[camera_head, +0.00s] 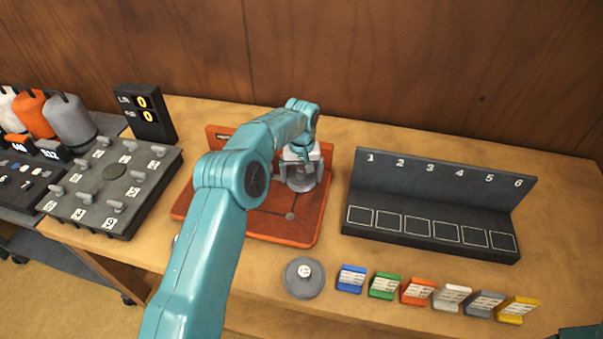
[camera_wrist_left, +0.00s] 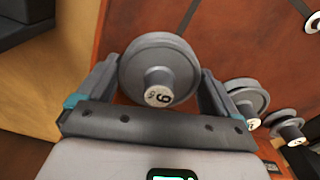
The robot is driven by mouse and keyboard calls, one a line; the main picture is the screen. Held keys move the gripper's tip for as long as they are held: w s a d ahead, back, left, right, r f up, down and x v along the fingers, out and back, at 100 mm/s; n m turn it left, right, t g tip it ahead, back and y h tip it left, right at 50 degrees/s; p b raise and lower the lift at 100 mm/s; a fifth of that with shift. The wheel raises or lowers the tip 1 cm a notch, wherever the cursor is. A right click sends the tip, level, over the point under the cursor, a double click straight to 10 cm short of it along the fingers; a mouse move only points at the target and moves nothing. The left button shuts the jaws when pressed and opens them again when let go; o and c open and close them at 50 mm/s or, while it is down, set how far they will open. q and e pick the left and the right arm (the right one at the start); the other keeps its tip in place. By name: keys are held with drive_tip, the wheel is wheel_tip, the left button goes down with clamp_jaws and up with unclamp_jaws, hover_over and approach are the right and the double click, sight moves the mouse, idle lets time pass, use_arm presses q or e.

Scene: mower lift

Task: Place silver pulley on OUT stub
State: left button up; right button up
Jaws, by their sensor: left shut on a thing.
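My left gripper (camera_head: 301,170) is over the orange board (camera_head: 262,228), shut on a silver pulley (camera_head: 302,184). In the wrist view this grey pulley (camera_wrist_left: 160,68) sits between the two fingers, its hub marked with what looks like a 6. Two more grey pulleys (camera_wrist_left: 246,99) (camera_wrist_left: 286,127) stand in a row beside it on the board. A small stub (camera_head: 290,216) shows near the board's front, with dark lines running to it. I cannot read an OUT label. Whether the held pulley is clear of the board is hard to tell.
A loose grey disc (camera_head: 304,277) lies on the table in front of the board. A black numbered rack (camera_head: 434,205) stands right, with several coloured blocks (camera_head: 417,291) before it. A dark panel with knobs (camera_head: 113,188) and a small display (camera_head: 146,114) are at left.

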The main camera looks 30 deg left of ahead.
sight(301, 171)
use_arm(q)
drive_tip(key=shift+f, duration=0.2)
drive_tip(key=o, duration=0.9)
drive_tip(key=shift+a, duration=0.1)
drive_tip(key=shift+r, duration=0.2)
wheel_tip(301, 171, up, 11)
drive_tip(key=shift+r, duration=0.55)
drive_tip(key=shift+s, duration=0.1)
